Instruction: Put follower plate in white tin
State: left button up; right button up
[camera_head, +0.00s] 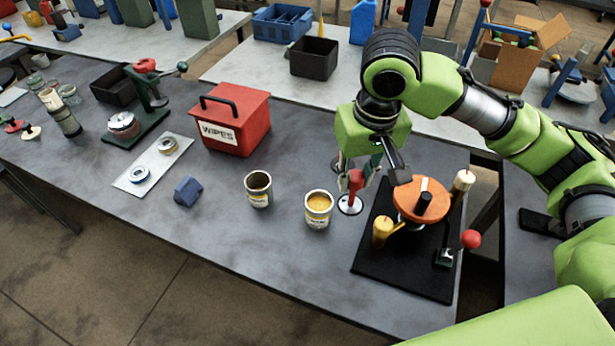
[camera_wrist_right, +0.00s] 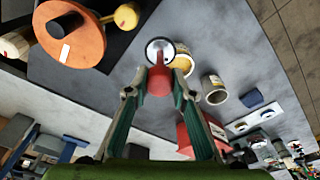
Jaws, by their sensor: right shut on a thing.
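The follower plate (camera_head: 350,205) is a small pale round disc with a red handle. My right gripper (camera_head: 356,178) is shut on the red handle, with the disc below the fingers. In the right wrist view the red handle (camera_wrist_right: 159,82) is between the fingertips and the disc (camera_wrist_right: 160,47) lies beyond. I cannot tell whether the disc touches the table. A pale tin with yellow contents (camera_head: 318,210) stands upright just left of the plate. A second pale tin, dark inside (camera_head: 258,190), stands farther left. My left gripper is not in view.
A black base (camera_head: 400,272) with an orange disc (camera_head: 421,200) and upright posts stands right of the plate. A red wipes box (camera_head: 232,120), a blue block (camera_head: 188,191) and a pale tray (camera_head: 133,178) with rings are left. The table's front edge is clear.

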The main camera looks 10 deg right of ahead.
aim_at(319, 206)
jog(key=i+j, duration=0.15)
jog(key=j, duration=0.2)
jog(key=i+j+z, duration=0.15)
jog(key=j, duration=0.25)
jog(key=i+j, duration=0.15)
jog(key=j, duration=0.2)
jog(key=i+j+z, duration=0.15)
jog(key=j, duration=0.25)
jog(key=z, duration=0.95)
